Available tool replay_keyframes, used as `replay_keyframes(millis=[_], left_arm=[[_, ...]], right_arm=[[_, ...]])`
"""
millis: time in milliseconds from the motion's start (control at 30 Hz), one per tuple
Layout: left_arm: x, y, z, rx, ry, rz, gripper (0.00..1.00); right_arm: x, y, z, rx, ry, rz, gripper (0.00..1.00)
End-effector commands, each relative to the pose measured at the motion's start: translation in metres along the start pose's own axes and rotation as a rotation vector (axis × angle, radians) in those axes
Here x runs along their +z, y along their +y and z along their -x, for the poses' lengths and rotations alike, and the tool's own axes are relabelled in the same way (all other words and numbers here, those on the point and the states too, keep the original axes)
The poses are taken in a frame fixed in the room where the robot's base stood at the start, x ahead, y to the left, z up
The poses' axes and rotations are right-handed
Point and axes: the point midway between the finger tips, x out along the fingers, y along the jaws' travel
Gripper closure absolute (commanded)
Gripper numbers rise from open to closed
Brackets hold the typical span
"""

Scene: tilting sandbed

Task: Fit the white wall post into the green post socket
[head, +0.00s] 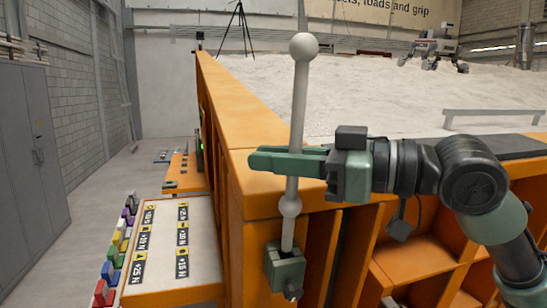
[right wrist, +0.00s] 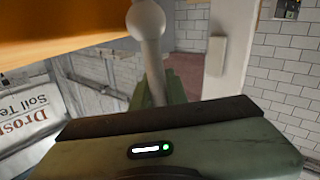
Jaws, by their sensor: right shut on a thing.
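The white wall post (head: 297,105) is a slim rod with a ball on top and a second ball lower down. It stands nearly upright, its top leaning slightly right. My right gripper (head: 288,161) comes in from the right and is shut on the post between the two balls. The green post socket (head: 285,268) is fixed to the orange wall's front, and the post's lower end meets its top; I cannot tell how deep it goes. In the right wrist view the post (right wrist: 155,75) rises past my gripper's green fingers (right wrist: 174,88). My left gripper is not in view.
The orange sandbed wall (head: 255,185) stands close behind the post, with pale sand beyond. A panel with labels (head: 175,250) and several coloured blocks (head: 112,255) lies to the left. A grey cabinet (head: 30,150) stands at far left. The floor between is clear.

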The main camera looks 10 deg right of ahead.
Motion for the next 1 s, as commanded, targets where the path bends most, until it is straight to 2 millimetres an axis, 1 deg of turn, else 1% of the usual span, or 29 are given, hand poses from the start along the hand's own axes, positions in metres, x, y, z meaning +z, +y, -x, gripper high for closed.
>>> replay_keyframes(millis=[167,1000], left_arm=[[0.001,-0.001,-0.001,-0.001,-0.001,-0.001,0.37],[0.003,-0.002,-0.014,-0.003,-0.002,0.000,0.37]], right_arm=[[0.001,0.000,0.000,0.000,0.001,0.000,1.00],[0.022,0.000,-0.003,0.000,0.001,0.001,1.00]])
